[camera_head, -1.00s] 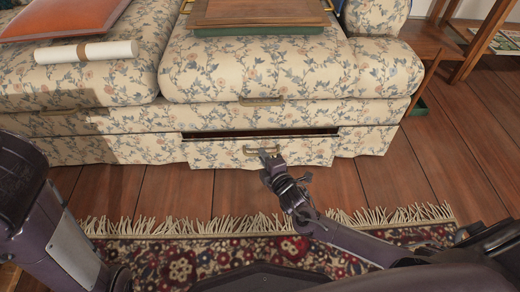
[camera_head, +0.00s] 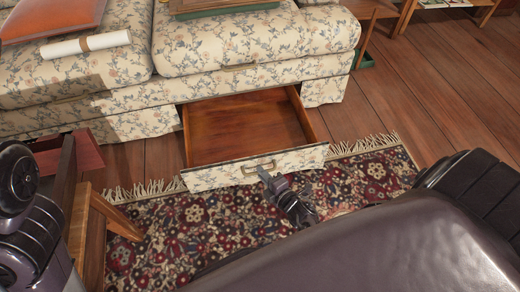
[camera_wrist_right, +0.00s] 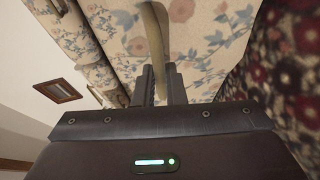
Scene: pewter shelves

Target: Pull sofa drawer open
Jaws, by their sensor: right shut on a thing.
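The floral sofa (camera_head: 240,45) stands across the back of the head view. Its drawer (camera_head: 245,125) is pulled well out over the rug, and its bare wooden inside shows empty. The floral drawer front (camera_head: 215,177) carries a brass handle (camera_head: 258,166). My right gripper (camera_head: 267,177) is at this handle, shut on it. In the right wrist view the handle (camera_wrist_right: 155,40) runs between the two fingers (camera_wrist_right: 162,82), with the floral front behind it. My left arm shows at the left edge of the head view, but its gripper is out of sight.
A fringed patterned rug (camera_head: 185,235) lies under the drawer. A wooden piece of furniture (camera_head: 88,205) stands at the left, near my left arm. A paper roll (camera_head: 85,44) and an orange cushion (camera_head: 50,18) lie on the sofa. Wooden floor (camera_head: 425,85) is clear at the right.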

